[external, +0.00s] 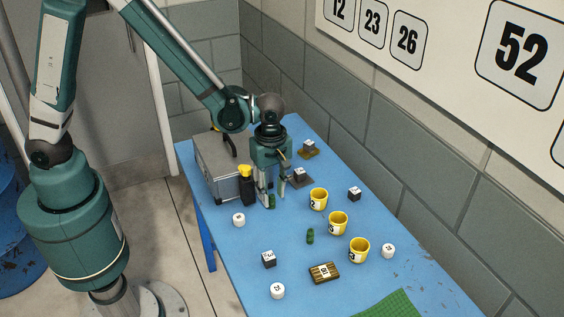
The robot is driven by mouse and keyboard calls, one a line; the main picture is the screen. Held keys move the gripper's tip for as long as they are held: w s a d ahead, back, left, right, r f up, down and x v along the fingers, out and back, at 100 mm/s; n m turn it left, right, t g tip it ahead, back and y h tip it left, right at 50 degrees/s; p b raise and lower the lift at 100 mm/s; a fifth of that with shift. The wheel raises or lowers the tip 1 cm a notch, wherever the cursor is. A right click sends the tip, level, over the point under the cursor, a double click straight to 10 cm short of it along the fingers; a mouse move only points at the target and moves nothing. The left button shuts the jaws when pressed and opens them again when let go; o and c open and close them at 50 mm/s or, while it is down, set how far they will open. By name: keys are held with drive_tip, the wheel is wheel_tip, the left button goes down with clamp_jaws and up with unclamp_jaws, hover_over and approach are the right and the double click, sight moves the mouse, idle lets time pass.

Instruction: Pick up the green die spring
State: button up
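One small green die spring (310,236) stands on the blue table (285,248), left of the yellow cups. A second small green piece, which looks like another spring (271,202), is low on the table by my fingertips. My gripper (272,196) points down over the back part of the table, its two fingers apart. The second green piece shows between the fingers, closer to the left one; I cannot tell whether they touch it.
A grey metal box (213,166) and a black bottle with yellow top (247,187) stand left of my gripper. Three yellow cups (338,223) stand to the right. Several white and dark blocks, a wooden block (324,272) and a green mat (392,305) lie around.

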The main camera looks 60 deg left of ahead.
sight(272, 196)
drive_tip(key=shift+f, duration=1.65)
clamp_jaws()
